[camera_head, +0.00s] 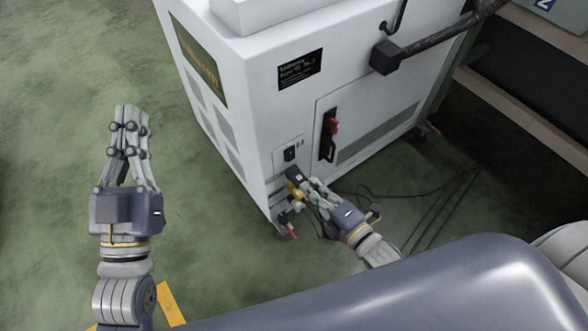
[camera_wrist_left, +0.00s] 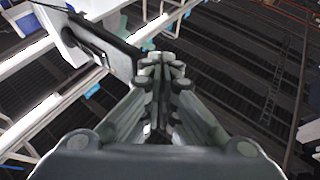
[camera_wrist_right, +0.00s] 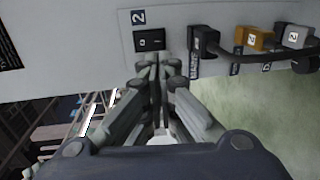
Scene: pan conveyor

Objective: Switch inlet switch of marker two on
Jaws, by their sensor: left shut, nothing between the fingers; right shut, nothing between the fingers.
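The white marker cabinet (camera_head: 262,85) stands on the green floor. The switch's position is too small to read. My left gripper (camera_head: 128,115) is shut and empty over the floor, left of the cabinet. It also shows in the left wrist view (camera_wrist_left: 161,62).
Black, yellow and grey plugs (camera_wrist_right: 254,39) stick out of the panel right of the switch, close to my right fingers. Black cables (camera_head: 440,208) lie on the floor. The floor at left is clear.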

